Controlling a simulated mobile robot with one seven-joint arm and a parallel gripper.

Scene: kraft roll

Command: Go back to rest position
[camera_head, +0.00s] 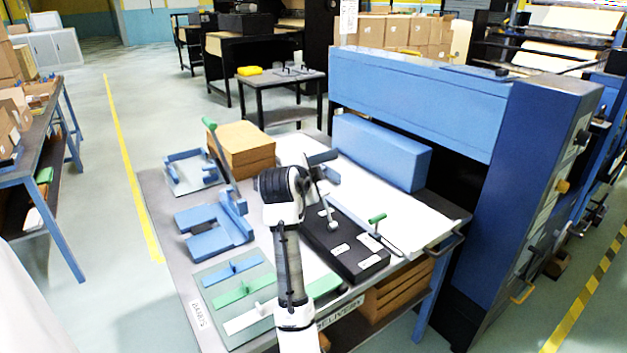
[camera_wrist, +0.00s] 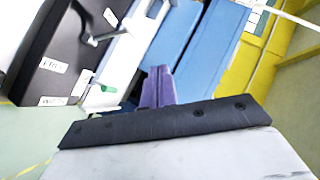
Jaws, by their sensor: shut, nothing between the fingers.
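My gripper (camera_wrist: 158,88) shows in the wrist view as two purple fingers closed together, with nothing between them. In the head view my arm rises over the front of the delivery table (camera_head: 160,215), and its wrist end is largely hidden behind the arm's dark joint. The fingers cannot be made out clearly there. On the table a black box with white labels (camera_head: 345,245) stands just right of my arm. It also shows in the wrist view (camera_wrist: 62,50), at the upper left. A green-handled tool (camera_head: 377,219) is at its right, on the white sheet (camera_head: 385,200).
Blue fixtures (camera_head: 215,240), a mat with blue, green and white pieces (camera_head: 235,290) and a brown stack (camera_head: 240,150) are left of my arm. A long blue block (camera_head: 380,150) and the blue machine (camera_head: 530,190) stand behind and right.

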